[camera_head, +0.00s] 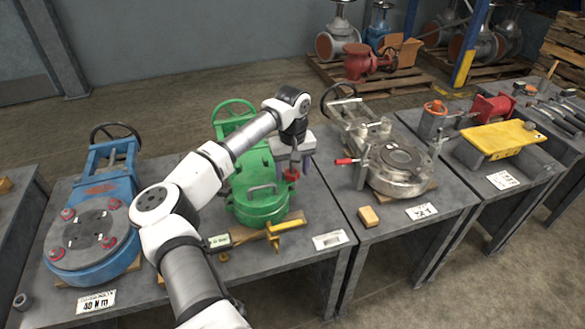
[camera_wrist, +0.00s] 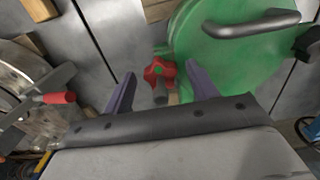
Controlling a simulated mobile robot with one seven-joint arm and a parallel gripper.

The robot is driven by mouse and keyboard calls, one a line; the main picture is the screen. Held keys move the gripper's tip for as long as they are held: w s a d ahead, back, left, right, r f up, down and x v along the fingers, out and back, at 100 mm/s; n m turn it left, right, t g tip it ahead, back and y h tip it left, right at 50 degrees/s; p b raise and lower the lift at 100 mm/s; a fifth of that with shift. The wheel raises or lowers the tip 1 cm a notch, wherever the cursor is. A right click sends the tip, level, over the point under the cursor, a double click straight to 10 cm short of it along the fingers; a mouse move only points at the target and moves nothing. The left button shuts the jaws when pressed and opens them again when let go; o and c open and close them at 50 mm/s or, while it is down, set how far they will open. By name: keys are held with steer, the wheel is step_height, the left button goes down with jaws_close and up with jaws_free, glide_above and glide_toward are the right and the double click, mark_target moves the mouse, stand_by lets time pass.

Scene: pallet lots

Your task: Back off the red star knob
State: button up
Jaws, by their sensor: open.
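The red star knob (camera_wrist: 159,72) sits at the edge of the green valve body, with a greyish stem end below it in the wrist view. In the head view the knob (camera_head: 291,174) shows at the right side of the green valve (camera_head: 262,190), just under my gripper (camera_head: 294,160). In the wrist view my gripper (camera_wrist: 158,82) is open, with one purple finger on each side of the knob. A gap shows between the knob and each finger. I cannot tell how deep the fingers reach along it.
A grey bar handle (camera_wrist: 252,24) crosses the green cover close to the right finger. A blue valve (camera_head: 95,225) stands left and a silver valve (camera_head: 395,165) with a red-tipped lever (camera_head: 344,161) stands right. A yellow tool (camera_head: 285,228) and a wooden block (camera_head: 368,216) lie in front.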

steer(key=shift+f, duration=0.2)
steer(key=c, duration=1)
steer(key=shift+n, duration=0.3)
